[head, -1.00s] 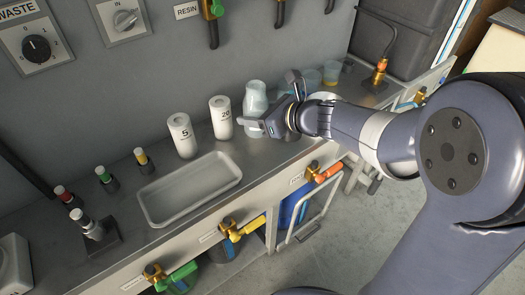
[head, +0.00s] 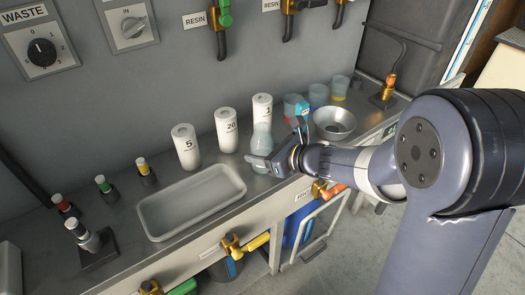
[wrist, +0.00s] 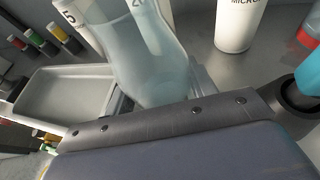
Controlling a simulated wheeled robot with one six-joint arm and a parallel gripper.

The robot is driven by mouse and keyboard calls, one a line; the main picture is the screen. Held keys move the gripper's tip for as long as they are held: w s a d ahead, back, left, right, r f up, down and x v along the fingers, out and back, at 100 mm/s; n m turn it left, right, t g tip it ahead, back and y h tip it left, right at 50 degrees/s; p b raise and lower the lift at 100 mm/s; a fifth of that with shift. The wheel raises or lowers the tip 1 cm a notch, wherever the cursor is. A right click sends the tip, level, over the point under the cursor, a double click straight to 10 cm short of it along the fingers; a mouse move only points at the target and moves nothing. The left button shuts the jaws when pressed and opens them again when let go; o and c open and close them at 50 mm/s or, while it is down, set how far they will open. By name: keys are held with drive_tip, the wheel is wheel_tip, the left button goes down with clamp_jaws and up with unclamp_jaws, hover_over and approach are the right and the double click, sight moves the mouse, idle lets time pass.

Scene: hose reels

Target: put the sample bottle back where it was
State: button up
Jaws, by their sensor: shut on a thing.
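The sample bottle (head: 262,139) is pale, translucent and flask-shaped, with a narrow neck. It is upright or nearly so in the head view, in front of the white cylinder marked 1 (head: 262,106). My gripper (head: 264,161) is shut on its lower part. In the wrist view the bottle (wrist: 152,58) rises behind the gripper's dark edge, which hides its base. I cannot tell whether the base touches the counter (head: 170,257).
White cylinders marked 5 (head: 186,147) and 20 (head: 227,130) stand to the left. A shallow tray (head: 190,228) lies at front left. A metal bowl (head: 334,120) and several cups (head: 318,94) stand to the right. Valve handles (head: 222,18) hang above.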

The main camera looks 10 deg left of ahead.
drive_tip(key=o, duration=1.1)
drive_tip(key=shift+r, duration=0.15)
drive_tip(key=p+v, duration=0.2)
drive_tip(key=v, duration=1)
